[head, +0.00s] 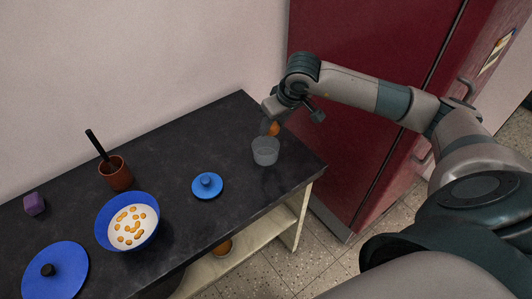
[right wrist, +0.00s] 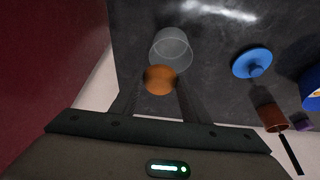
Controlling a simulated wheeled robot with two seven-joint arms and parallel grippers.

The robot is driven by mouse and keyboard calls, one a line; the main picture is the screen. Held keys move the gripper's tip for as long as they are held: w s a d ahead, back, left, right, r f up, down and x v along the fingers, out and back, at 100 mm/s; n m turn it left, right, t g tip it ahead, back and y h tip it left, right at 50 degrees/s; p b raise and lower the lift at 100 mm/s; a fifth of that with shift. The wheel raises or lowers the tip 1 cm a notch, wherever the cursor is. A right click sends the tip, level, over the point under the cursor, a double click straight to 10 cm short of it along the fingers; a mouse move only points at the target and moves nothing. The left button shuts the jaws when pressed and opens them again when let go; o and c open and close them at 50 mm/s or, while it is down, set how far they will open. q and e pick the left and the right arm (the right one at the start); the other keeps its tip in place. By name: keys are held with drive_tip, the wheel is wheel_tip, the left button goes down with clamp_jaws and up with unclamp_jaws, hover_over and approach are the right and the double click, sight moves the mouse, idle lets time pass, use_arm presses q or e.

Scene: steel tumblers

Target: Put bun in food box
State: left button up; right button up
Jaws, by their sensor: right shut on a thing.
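The bun (head: 273,129) is a small round orange-brown piece. My right gripper (head: 268,126) is shut on it and holds it above the far right part of the dark table. In the right wrist view the bun (right wrist: 160,79) sits between the two dark finger tips (right wrist: 159,88). The food box (head: 265,152) looks like a clear round open container standing on the table. In the head view it is just below the bun. In the right wrist view the food box (right wrist: 172,48) is just beyond the bun, partly overlapped by it. My left gripper is not in view.
A small blue lid (head: 207,186) lies left of the food box. A blue bowl (head: 127,222) with food, a large blue lid (head: 54,272), a brown cup (head: 116,174) with a dark stick and a purple block (head: 34,204) stand farther left. A red cabinet (head: 370,60) rises behind.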

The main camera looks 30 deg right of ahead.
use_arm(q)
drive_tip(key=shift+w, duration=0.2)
use_arm(e)
drive_tip(key=shift+f, duration=0.35)
drive_tip(key=o, duration=1.1)
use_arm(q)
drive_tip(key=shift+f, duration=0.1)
use_arm(e)
drive_tip(key=shift+r, duration=0.1)
drive_tip(key=shift+s+r, duration=0.15)
drive_tip(key=shift+r, duration=0.3)
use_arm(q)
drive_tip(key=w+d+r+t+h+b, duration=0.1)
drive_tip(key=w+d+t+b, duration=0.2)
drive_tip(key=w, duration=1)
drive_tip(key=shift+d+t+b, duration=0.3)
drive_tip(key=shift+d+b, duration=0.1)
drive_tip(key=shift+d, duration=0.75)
use_arm(e)
drive_tip(key=v, duration=1.6)
